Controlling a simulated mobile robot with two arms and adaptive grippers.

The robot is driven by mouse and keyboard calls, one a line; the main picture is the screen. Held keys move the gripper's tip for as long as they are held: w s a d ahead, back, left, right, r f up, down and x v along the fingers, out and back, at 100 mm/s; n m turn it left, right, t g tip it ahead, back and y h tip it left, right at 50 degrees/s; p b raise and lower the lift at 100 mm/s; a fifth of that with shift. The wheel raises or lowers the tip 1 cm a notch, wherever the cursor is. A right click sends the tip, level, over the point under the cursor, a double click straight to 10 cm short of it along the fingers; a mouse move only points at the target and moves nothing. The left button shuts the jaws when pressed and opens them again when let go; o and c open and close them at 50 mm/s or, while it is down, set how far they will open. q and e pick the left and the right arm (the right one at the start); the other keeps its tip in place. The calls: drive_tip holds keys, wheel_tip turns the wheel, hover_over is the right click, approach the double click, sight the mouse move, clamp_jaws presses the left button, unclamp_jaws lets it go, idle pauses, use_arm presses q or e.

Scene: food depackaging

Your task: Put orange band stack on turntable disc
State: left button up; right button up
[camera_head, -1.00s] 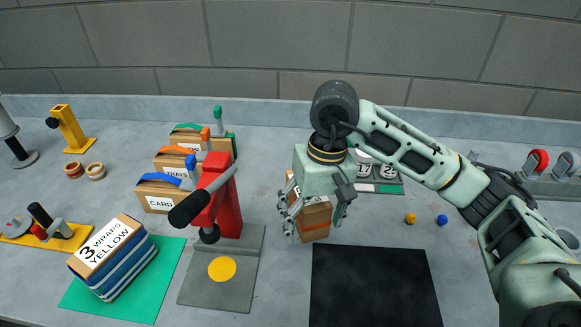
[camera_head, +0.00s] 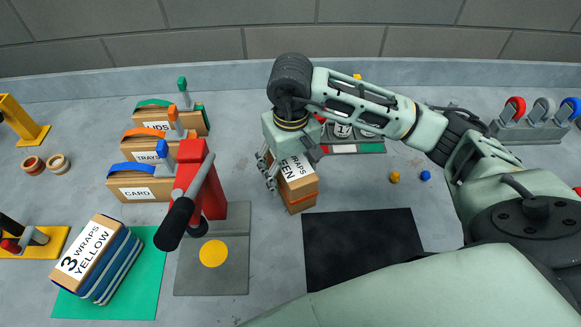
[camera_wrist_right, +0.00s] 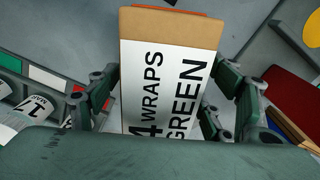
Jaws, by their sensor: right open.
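The orange band stack (camera_head: 298,187) is a brown box with a thin orange band and a white label. It stands upright on the grey table, behind the black square mat. In the right wrist view its label (camera_wrist_right: 165,85) reads "4 WRAPS GREEN". My right gripper (camera_head: 290,166) is open at the far part of the stack, and its fingers (camera_wrist_right: 168,100) lie on either side of the box. Contact cannot be told. A yellow disc (camera_head: 213,254) lies on a grey plate under the red lever device; whether it is the turntable disc is unclear. My left gripper is not in view.
The red device (camera_head: 205,185) with its black-handled lever stands left of the stack. Several banded boxes stand at the back left. The black mat (camera_head: 362,245) is bare. Two small balls lie at right.

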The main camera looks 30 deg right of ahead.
drive_tip(key=shift+f, duration=0.85)
drive_tip(key=shift+c, duration=0.2)
drive_tip(key=c, duration=1.5)
drive_tip(key=shift+r, duration=0.1)
drive_tip(key=shift+c, duration=1)
drive_tip(key=shift+r, duration=0.1)
